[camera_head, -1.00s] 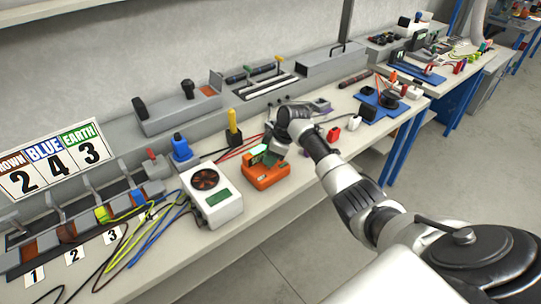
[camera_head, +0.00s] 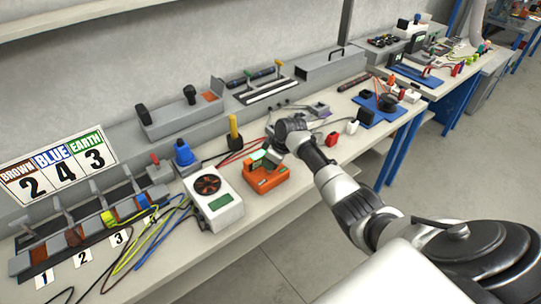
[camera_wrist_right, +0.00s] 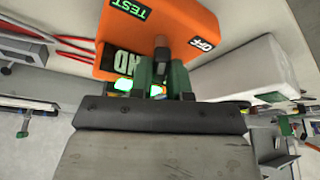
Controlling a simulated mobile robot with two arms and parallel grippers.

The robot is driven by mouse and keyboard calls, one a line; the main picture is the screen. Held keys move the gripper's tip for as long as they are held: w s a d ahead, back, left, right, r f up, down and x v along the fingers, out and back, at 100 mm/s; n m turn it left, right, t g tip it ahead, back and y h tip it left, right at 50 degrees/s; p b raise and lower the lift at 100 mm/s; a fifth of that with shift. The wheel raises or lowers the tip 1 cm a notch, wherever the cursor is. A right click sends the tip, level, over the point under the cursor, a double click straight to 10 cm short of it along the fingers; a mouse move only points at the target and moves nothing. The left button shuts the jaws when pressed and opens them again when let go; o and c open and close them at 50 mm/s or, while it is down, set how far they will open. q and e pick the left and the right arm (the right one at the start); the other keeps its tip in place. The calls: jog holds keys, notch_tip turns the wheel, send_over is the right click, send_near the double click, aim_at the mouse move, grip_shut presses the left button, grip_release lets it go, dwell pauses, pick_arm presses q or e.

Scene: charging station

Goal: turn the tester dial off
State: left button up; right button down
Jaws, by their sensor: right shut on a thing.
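The orange tester (camera_head: 267,180) stands on the bench just right of the white fan unit. My right gripper (camera_head: 268,157) is at its top back side. In the right wrist view the tester's orange face (camera_wrist_right: 180,25) carries a green TEST label (camera_wrist_right: 131,9) and an OFF label (camera_wrist_right: 202,44). A dark dial (camera_wrist_right: 161,44) stands between the two labels, in line with the green fingers of my right gripper (camera_wrist_right: 161,68). The fingers are shut on the dial; their grip is partly hidden. My left gripper is not in view.
The white fan unit (camera_head: 213,198) stands close to the left of the tester. Small red (camera_head: 332,138) and white blocks are to the right. Clear bench lies in front of the tester.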

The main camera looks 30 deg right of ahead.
jog(key=m+p, duration=0.1)
jog(key=m, duration=0.1)
jog(key=m+h+p, duration=0.1)
jog(key=p, duration=0.1)
jog(key=shift+a+r+m, duration=0.15)
jog(key=shift+r+m, duration=0.15)
jog(key=shift+m, duration=0.1)
jog(key=m+h+p, duration=0.1)
jog(key=m+p, duration=0.2)
jog(key=shift+f+m+t+h, duration=0.1)
jog(key=shift+m+t+h, duration=0.2)
jog(key=shift+h, duration=0.1)
jog(key=m+h+p, duration=0.1)
jog(key=m, duration=0.2)
jog(key=shift+a+m+p, duration=0.15)
jog(key=shift+m+p, duration=0.15)
jog(key=shift+f+m+g+h, duration=0.15)
jog(key=shift+m+g+h, duration=0.45)
jog(key=shift+m, duration=1)
jog(key=c, duration=1.4)
grip_release()
jog(key=shift+o, duration=0.2)
